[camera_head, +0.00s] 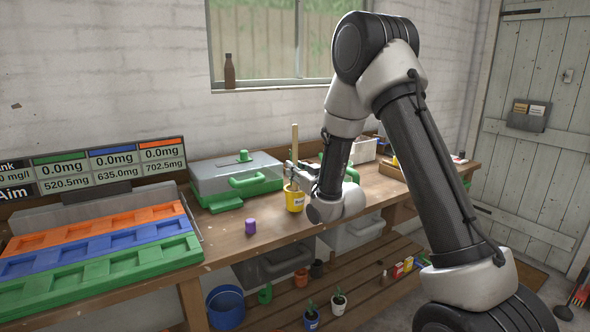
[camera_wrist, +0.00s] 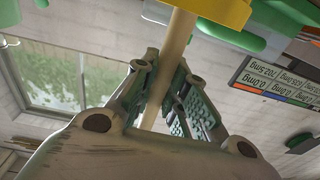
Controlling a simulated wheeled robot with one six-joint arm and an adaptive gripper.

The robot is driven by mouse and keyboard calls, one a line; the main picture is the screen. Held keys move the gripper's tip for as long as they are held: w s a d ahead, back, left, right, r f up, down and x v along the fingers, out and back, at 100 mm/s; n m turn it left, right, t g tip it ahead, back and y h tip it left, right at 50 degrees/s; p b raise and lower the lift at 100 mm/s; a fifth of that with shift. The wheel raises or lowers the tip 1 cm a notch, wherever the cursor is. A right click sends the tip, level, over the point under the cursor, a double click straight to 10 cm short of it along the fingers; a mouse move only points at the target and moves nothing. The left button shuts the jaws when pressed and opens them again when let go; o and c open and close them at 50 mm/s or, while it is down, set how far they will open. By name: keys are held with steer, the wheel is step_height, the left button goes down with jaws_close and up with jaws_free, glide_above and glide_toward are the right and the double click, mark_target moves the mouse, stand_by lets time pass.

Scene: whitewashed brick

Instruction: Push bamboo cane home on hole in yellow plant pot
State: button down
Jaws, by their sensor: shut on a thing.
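The bamboo cane (camera_head: 295,142) is a pale tan stick standing roughly upright above the yellow plant pot (camera_head: 294,201) on the workbench. In the wrist view the cane (camera_wrist: 178,45) runs between my fingers to the yellow pot (camera_wrist: 215,10) at the top edge. My gripper (camera_head: 291,172) is shut on the cane above the pot; in the wrist view its fingers (camera_wrist: 170,95) close around the cane. The cane's lower end is hidden at the pot, so I cannot tell how deep it sits in the hole.
A green and grey toolbox (camera_head: 235,177) stands behind left of the pot. A purple cylinder (camera_head: 250,226) stands on the bench (camera_head: 225,243). The orange, blue and green trays (camera_head: 100,245) fill the bench's left end. Bare bench lies in front of the pot.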

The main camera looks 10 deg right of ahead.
steer(key=c, duration=1.4)
jaws_free()
steer(key=shift+o, duration=0.2)
steer(key=shift+s, duration=0.1)
steer(key=s+d+r+m+g+h, duration=0.1)
steer(key=s+d+r+g+h, duration=0.2)
steer(key=s+d, duration=0.45)
steer(key=s+d+r+m+g+h, duration=0.1)
steer(key=s+d+r+g+h, duration=0.2)
steer(key=s, duration=0.7)
steer(key=s+d+r+m+g, duration=0.1)
steer(key=s+d+g, duration=0.1)
steer(key=s, duration=1.1)
steer(key=s+d+r+m+g, duration=0.1)
steer(key=s+g, duration=0.4)
steer(key=s, duration=0.8)
steer(key=shift+s+d, duration=0.25)
steer(key=shift+d, duration=0.45)
